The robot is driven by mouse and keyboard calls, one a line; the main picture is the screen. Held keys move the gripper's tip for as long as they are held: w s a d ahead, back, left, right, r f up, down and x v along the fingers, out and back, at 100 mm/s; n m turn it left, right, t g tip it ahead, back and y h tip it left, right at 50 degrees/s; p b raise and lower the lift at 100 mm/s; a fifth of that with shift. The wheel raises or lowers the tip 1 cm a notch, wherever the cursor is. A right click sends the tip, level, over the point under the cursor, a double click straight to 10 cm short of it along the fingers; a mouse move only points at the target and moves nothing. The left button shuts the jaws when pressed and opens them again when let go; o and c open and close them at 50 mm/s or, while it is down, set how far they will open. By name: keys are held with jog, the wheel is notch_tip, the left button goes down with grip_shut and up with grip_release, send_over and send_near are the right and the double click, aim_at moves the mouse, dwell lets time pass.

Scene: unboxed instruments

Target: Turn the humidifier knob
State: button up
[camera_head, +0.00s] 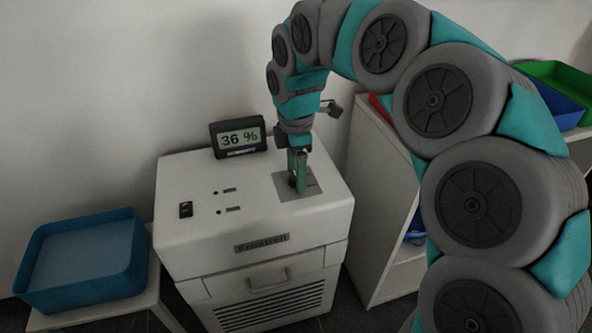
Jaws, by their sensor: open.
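The humidifier (200,235) is a white box-shaped unit with a drawer handle and a vent grille on its front. A grey square plate (312,188) is set in the right part of its top. My gripper (298,187) points down over this plate, its green fingers open around or right beside a small dark knob (292,182). The fingers hide most of the knob, so I cannot tell whether they touch it. A black display (238,138) reading "36 %" stands at the back of the top.
A blue tray (130,262) sits on a small white table (150,298) at the left. A white shelf (375,190) with coloured bins, including a green bin (550,72), stands close on the right. A wall is behind. A black switch (186,209) is on the humidifier's top left.

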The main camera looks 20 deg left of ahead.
grip_shut()
dwell(0.4)
jog(key=shift+m, duration=0.4)
jog(key=m, duration=0.5)
jog(key=shift+d+f+m, duration=0.1)
jog(key=shift+m, duration=0.2)
jog(key=m, duration=0.5)
jog(key=shift+m+b, duration=0.3)
jog(key=shift+b, duration=0.1)
jog(key=m, duration=1.1)
jog(key=shift+m, duration=0.4)
